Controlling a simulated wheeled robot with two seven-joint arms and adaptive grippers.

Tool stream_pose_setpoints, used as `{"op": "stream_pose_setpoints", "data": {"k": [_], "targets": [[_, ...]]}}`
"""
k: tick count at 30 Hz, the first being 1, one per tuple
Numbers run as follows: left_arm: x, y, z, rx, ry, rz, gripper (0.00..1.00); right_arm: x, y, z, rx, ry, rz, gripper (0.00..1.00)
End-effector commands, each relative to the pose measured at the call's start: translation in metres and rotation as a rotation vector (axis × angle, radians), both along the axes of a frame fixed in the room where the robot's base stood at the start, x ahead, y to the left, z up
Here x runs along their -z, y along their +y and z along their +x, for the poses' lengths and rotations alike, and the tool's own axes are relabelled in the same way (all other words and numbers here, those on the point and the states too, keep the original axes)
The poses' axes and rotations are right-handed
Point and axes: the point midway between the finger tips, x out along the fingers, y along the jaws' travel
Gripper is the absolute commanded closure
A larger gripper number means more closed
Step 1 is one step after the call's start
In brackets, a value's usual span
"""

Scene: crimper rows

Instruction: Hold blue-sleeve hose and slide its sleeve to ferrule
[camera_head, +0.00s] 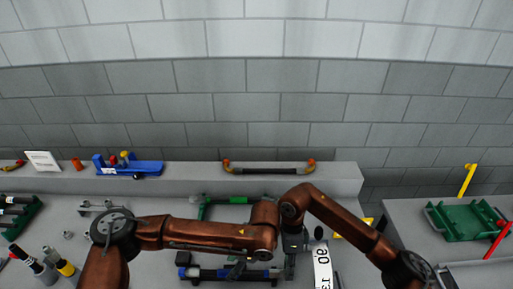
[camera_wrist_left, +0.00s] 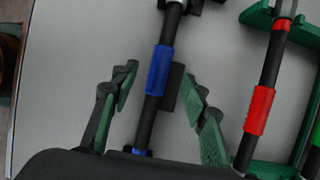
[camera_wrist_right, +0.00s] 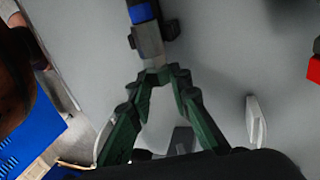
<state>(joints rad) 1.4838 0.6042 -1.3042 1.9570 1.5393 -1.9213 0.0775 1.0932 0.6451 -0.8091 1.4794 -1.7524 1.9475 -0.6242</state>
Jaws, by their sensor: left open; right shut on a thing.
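The black hose with the blue sleeve (camera_wrist_left: 160,70) runs between the fingers of my left gripper (camera_wrist_left: 160,95), which is open around the sleeve with gaps on both sides. A second blue band shows lower on this hose (camera_wrist_left: 140,152). In the head view the hose (camera_head: 237,274) lies near the bottom edge, partly hidden by my arms. My right gripper (camera_wrist_right: 160,75) is shut on the grey metal end piece (camera_wrist_right: 150,42) of a hose; a blue band (camera_wrist_right: 141,13) shows just beyond it. The exact contact at its fingertips is partly hidden.
A red-sleeve hose (camera_wrist_left: 260,108) lies in a green rack (camera_wrist_left: 296,165) close to the right of my left gripper. A blue tool (camera_head: 130,167) and a hose with orange ends (camera_head: 268,168) sit on the back ledge. A green tray (camera_head: 465,222) stands at right.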

Motion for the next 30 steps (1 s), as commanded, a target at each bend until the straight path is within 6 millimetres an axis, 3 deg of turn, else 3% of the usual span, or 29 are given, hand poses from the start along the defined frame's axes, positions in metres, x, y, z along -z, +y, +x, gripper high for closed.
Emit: {"op": "stream_pose_setpoints", "data": {"k": [9, 21, 30], "targets": [[0.029, 0.012, -0.001, 0.001, 0.001, 0.000, 0.58, 0.000, 0.002, 0.000, -0.001, -0.001, 0.006, 1.00], [0.034, 0.014, -0.002, 0.001, 0.000, -0.001, 0.58, 0.000, 0.002, 0.000, -0.002, -0.001, 0.005, 1.00], [0.033, 0.014, -0.001, 0.001, 0.000, -0.001, 0.79, 0.000, 0.002, 0.000, -0.001, 0.000, 0.003, 1.00]]}}
